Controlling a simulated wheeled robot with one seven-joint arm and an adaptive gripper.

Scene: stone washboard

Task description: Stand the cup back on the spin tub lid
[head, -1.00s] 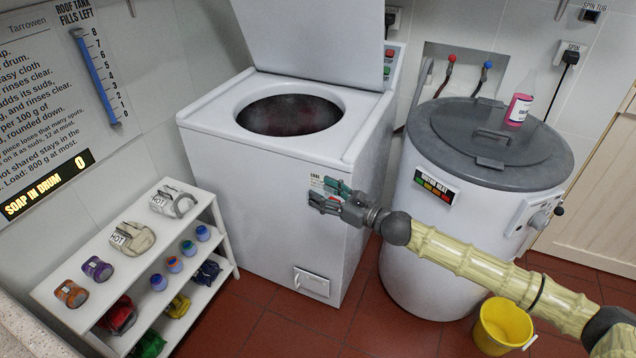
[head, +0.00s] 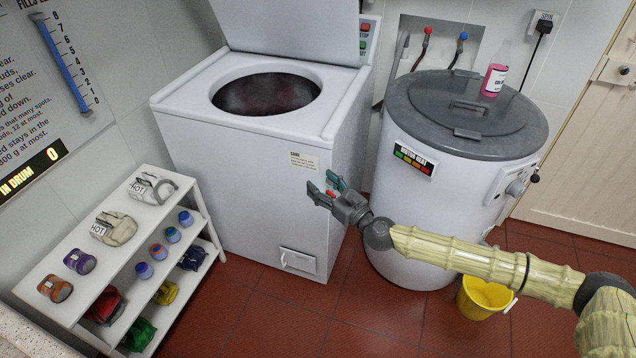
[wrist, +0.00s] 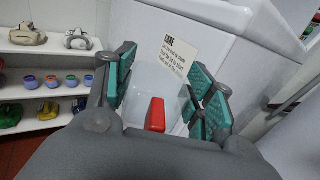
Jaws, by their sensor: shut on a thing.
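A pale, see-through cup (wrist: 142,94) is between the green-padded fingers of my gripper (wrist: 160,95) in the wrist view. A red part (wrist: 156,115) stands in front of it; I cannot tell whether it belongs to the cup. In the head view my gripper (head: 330,192) is in front of the washing machine's front right, and the cup is hard to make out there. The spin tub (head: 425,215) is the round white drum to the right. Its grey lid (head: 430,98) is down, with a handle on top, higher than my gripper and apart from it.
A bottle of pink liquid (head: 496,75) stands on the lid's back right. The washing machine (head: 230,185) is open on top. A shelf unit (head: 190,225) with jars and bags is at left. A yellow bucket (head: 484,297) sits on the floor below my arm.

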